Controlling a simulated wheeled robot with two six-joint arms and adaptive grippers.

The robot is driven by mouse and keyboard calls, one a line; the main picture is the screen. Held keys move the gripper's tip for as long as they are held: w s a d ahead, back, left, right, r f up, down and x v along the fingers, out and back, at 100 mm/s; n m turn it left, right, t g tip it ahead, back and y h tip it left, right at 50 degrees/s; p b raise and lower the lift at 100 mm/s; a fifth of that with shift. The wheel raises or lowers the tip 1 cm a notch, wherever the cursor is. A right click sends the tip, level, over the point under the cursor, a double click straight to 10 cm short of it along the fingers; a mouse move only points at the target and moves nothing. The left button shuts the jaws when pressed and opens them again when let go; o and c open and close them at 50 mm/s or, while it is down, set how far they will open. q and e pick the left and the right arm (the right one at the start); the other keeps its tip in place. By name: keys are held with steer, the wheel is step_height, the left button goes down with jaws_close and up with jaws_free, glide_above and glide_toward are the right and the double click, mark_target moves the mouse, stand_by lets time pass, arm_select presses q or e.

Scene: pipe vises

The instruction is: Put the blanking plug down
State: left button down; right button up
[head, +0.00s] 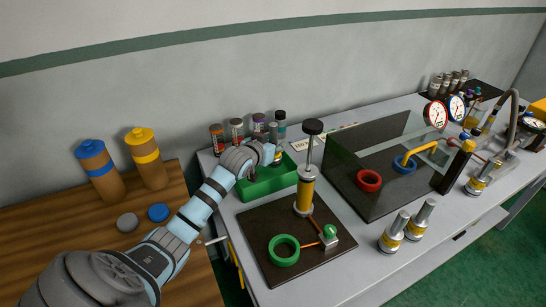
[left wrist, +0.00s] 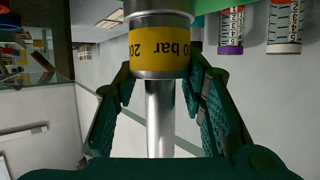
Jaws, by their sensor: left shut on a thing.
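The blanking plug (left wrist: 159,42) is a silver metal piece with a yellow band and a thinner bright stem, filling the upper middle of the left wrist view. My left gripper (left wrist: 160,95) has its dark green fingers on either side of it and is shut on it. In the head view my left gripper (head: 268,154) is at the back of the green tray (head: 268,185), and a small part of the plug (head: 278,156) shows at its tip. The plug's far end is hidden. I cannot tell whether it touches the tray. My right gripper is not in view.
Several capped vials (head: 237,130) stand behind the tray. A dark board (head: 255,225) carries a hand pump (head: 305,190) and a green ring (head: 283,250). Two similar banded metal plugs (head: 391,236) stand to the right. A clear screen (head: 370,150) stands beyond. The bench front (head: 350,275) is clear.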

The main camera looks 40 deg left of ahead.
arm_select(q)
step_height(320, 180, down, 4)
steer(key=shift+s+b, duration=0.1)
steer(key=shift+b, duration=0.2)
steer(key=shift+r, duration=0.1)
steer(key=c, duration=1)
jaws_free()
steer(key=shift+s, duration=0.1)
steer(key=shift+s+d+r, duration=0.1)
steer(key=shift+s+r, duration=0.1)
steer(key=shift+s, duration=0.15)
steer(key=p+v, duration=0.3)
steer(key=v, duration=0.8)
steer(key=shift+d+r, duration=0.1)
